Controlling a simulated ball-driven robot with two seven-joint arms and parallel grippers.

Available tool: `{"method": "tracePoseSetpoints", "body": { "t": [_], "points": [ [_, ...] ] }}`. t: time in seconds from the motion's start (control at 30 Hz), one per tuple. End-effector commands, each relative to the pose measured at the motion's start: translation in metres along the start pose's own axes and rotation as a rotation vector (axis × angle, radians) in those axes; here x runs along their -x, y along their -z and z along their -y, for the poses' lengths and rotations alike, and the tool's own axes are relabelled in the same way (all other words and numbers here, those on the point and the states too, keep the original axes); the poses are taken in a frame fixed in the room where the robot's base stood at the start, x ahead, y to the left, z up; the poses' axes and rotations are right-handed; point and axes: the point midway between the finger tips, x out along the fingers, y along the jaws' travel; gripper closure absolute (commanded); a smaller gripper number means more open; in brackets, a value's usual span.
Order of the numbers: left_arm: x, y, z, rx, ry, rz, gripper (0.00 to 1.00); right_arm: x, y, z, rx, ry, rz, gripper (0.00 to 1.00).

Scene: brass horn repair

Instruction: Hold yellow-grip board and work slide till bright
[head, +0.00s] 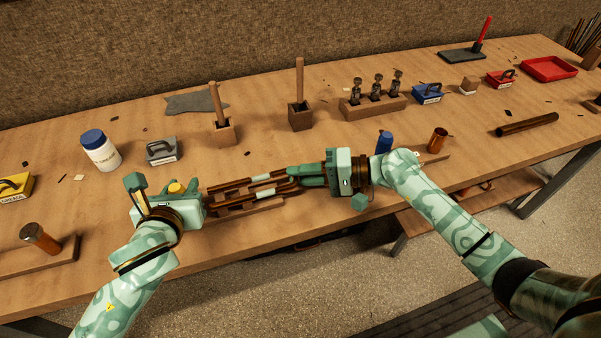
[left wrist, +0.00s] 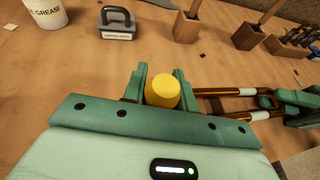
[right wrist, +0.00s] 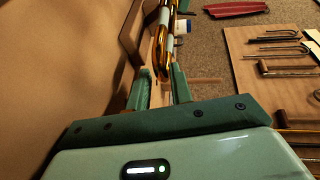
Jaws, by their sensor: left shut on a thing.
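The slide (head: 231,187) is a pair of long, mostly dull brown tubes with pale sleeves, lying over a wooden board (head: 243,207) at the bench's front edge. Its tubes look golden in the right wrist view (right wrist: 167,35). A yellow grip (left wrist: 162,93) stands between the fingers of my left gripper (left wrist: 160,88), which is shut on it; its top also shows in the head view (head: 175,188). My right gripper (head: 303,176) is at the slide's right end. Its fingers are apart in the right wrist view (right wrist: 162,88), with the slide's end just beyond or between them; contact is unclear.
Behind are a blue-lidded white jar (head: 100,151), a grey handled block (head: 162,151), two upright wooden-handled tools in blocks and a rack (head: 374,106). A yellow handled block (head: 16,187) sits far left. A blue bottle (head: 384,142) and copper cup (head: 437,140) stand near my right wrist.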

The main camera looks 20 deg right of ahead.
Motion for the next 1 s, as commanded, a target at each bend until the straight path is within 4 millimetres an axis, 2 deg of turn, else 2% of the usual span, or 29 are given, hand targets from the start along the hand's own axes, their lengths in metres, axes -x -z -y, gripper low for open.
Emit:
{"method": "tracePoseSetpoints", "body": {
  "t": [0.17,0.27,0.7,0.83,1.0],
  "points": [
    [0.000,0.000,-0.001,-0.002,-0.002,-0.001,0.94,0.001,0.000,0.001,0.001,0.002,0.000,0.78],
    [0.000,0.000,0.000,-0.002,-0.001,-0.001,0.94,0.010,0.000,0.001,0.001,0.001,-0.001,0.78],
    [0.000,0.000,0.000,-0.001,-0.001,-0.001,0.94,0.102,0.000,-0.001,0.000,-0.002,-0.001,0.78],
    [0.000,0.001,0.000,-0.001,-0.001,-0.001,0.94,0.116,0.000,-0.001,0.000,-0.001,0.000,0.78],
    [0.000,0.001,0.000,-0.001,0.000,-0.001,0.94,0.121,0.000,0.000,0.000,0.001,0.000,0.78]
  ]
}}
